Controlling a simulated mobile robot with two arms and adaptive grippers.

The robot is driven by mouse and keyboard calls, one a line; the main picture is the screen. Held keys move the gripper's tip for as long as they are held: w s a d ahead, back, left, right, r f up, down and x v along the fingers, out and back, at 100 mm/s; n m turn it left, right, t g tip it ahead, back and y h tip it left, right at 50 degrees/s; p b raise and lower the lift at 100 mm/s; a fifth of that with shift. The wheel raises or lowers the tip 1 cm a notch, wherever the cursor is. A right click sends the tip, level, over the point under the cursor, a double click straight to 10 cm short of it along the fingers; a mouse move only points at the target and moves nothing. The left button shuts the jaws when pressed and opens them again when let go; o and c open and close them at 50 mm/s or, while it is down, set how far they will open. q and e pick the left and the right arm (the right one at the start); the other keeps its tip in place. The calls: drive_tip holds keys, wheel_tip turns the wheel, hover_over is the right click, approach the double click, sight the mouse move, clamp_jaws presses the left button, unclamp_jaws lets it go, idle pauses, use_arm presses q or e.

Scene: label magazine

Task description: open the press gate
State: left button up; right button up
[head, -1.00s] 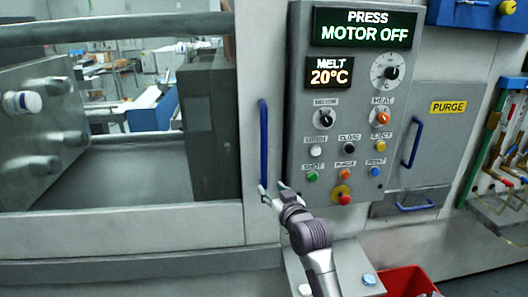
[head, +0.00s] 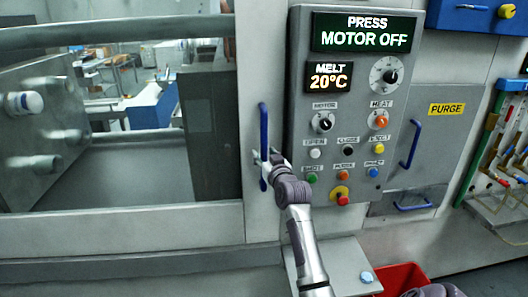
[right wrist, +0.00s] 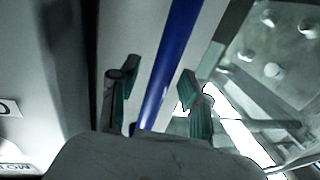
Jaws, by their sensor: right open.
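The press gate (head: 120,225) is the grey-framed window panel at the left of the head view, and it looks closed. Its upright blue handle (head: 263,125) is near its right edge, left of the control panel. My right gripper (head: 264,164) is open at the lower half of the handle. In the right wrist view the blue handle (right wrist: 172,55) runs between the two spread fingers of my right gripper (right wrist: 158,88). I cannot tell whether either finger touches it. My left gripper is not in view.
The control panel (head: 355,105) stands just right of the handle, with knobs, buttons and a MOTOR OFF display (head: 362,36). A purge cover (head: 440,135) with blue handles is farther right. A red bin (head: 400,277) is below, near my right arm.

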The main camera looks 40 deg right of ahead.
drive_tip(key=shift+w+d, duration=0.2)
drive_tip(key=shift+w, duration=0.2)
clamp_jaws()
